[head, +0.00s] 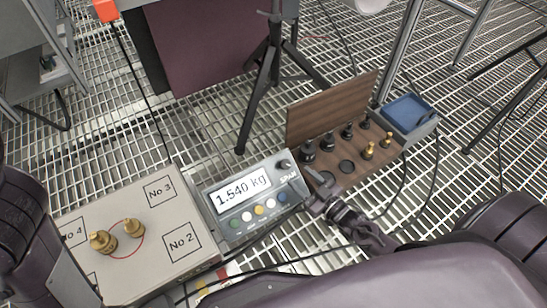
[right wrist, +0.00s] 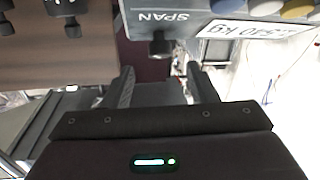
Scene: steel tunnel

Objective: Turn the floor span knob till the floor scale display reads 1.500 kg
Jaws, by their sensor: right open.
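The grey floor scale display (head: 240,192) reads 1.540 kg in the head view. Its dark span knob (head: 286,165) sits at the upper right of the panel, by the SPAN label. In the right wrist view the span knob (right wrist: 160,45) stands out from the panel, ahead of and between my finger tips, apparently not clamped. My right gripper (head: 312,190) is open, close to the panel's right edge; its two fingers show apart in the right wrist view (right wrist: 161,75). My left arm shows at the left edge of the head view, but its gripper does not.
A scale platform (head: 160,245) with two brass weights (head: 118,234) on it is left of the display. An open wooden weight box (head: 350,178) stands right of it, near a blue-lined tray (head: 408,110). A black tripod (head: 268,75) is behind. Cables cross the grating.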

